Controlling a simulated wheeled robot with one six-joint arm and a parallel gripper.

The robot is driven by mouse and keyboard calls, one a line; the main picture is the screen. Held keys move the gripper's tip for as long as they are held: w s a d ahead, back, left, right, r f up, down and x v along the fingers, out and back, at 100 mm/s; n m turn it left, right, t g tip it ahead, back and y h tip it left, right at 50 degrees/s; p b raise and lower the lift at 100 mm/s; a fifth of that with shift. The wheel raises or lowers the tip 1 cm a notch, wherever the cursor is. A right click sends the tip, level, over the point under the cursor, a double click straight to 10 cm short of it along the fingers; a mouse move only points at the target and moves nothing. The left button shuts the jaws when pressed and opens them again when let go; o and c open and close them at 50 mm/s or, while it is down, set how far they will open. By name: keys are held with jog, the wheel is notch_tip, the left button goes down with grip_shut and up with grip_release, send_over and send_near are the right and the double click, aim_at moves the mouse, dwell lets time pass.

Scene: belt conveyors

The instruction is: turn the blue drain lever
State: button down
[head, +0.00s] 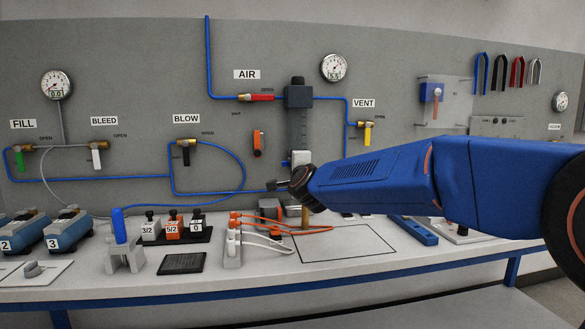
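Under the black air unit (298,97) on the wall panel, a white block (301,158) sits at the bottom of a dark column. A small blue piece (285,163), which looks like the drain lever, sticks out at the block's left side. Its exact angle is too small to read. My gripper (273,185) is at the end of my blue arm, just below and left of the blue piece, with a small gap in the picture. I see it from the side, so its finger opening cannot be told. My wrist covers the area below the block.
A red-handled AIR valve (261,97) and a yellow-handled VENT valve (367,133) flank the unit. An orange switch (258,143) is on the wall at left. Below stand a white connector strip (233,246) with cables and a blue upright handle (119,226) on a grey stand.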

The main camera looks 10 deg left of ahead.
dwell(0.4)
jog(key=c, duration=1.7)
grip_release()
jog(key=shift+r, duration=0.1)
